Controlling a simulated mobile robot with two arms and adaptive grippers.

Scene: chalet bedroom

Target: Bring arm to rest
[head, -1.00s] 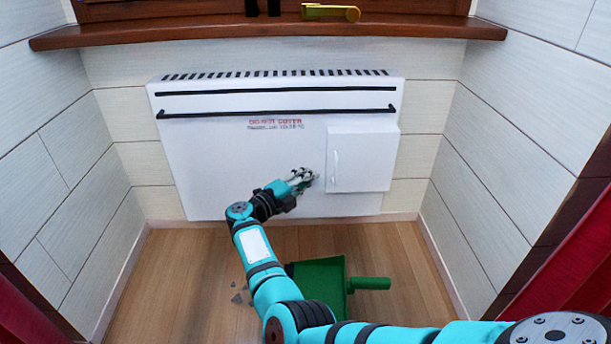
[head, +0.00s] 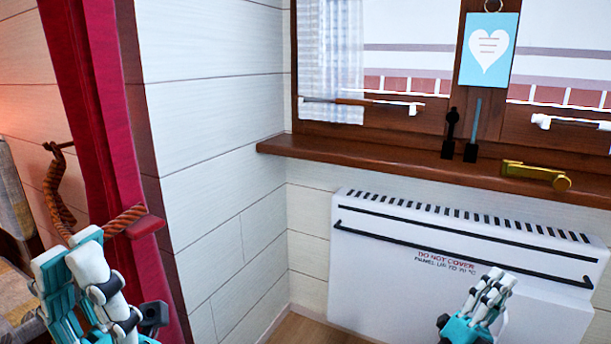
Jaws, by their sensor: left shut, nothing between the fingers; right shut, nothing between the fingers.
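My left gripper (head: 88,275) shows at the lower left of the head view, teal and white with dark joints. It is shut and empty, in front of the red curtain. My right gripper (head: 488,298) shows at the lower right, in front of the white heater panel (head: 400,285). It is shut with nothing in its fingers. I cannot tell whether it touches the panel. Most of both arms is out of the picture.
A red curtain (head: 105,130) with a rope tie (head: 125,222) hangs at left. White plank walls form the niche; a strip of wooden floor (head: 300,330) shows.

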